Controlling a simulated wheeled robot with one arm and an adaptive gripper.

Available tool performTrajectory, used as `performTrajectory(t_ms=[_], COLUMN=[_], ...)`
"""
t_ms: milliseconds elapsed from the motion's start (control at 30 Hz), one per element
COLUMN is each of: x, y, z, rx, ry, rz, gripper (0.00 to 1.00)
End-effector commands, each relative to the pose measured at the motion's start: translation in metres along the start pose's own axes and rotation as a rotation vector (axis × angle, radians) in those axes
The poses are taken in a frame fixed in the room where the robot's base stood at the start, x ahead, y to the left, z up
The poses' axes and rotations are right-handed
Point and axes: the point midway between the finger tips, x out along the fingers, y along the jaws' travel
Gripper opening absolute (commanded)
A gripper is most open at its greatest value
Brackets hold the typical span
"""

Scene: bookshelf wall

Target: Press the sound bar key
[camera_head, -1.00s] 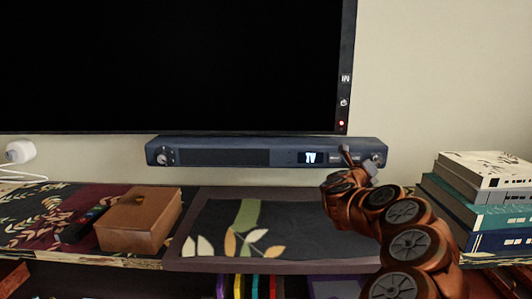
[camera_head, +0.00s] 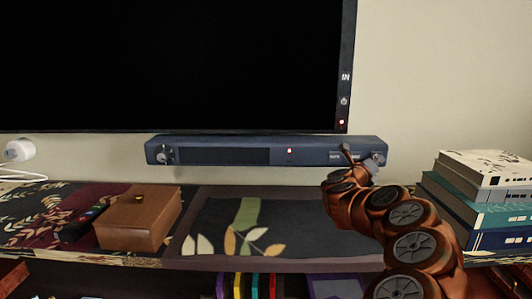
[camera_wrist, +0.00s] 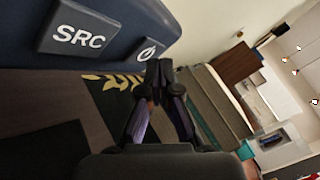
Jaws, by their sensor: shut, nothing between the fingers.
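The dark blue sound bar (camera_head: 220,156) is mounted under the television. A small red light (camera_head: 289,151) glows on its front, and its display is dark. My gripper (camera_head: 346,152) is at the right part of the bar's front and covers some of its keys. In the wrist view, the bar's face shows a large SRC key (camera_wrist: 78,36) and a smaller key with a power symbol (camera_wrist: 147,51). My gripper's fingertips (camera_wrist: 159,70) are together and empty, right beside the power key. I cannot tell whether they touch it.
The black television (camera_head: 170,65) hangs just above the bar. On the shelf are a brown box (camera_head: 135,220) and a dark remote (camera_head: 82,224) at the left, and a stack of books (camera_head: 480,200) at the right. The dark mat (camera_head: 300,215) in the middle is clear.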

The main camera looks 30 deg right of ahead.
Motion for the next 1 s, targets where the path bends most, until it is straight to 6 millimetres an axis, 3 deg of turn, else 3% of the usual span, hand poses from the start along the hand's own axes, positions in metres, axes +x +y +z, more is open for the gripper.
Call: performTrajectory(t_ms=[467, 1000], x=[-0.005, -0.035], y=[-0.003, -0.023], z=[-0.005, -0.027], rx=[0.001, 0.003], ry=[0.001, 0.001], rz=[0.0, 0.003], gripper=[0.0, 0.0])
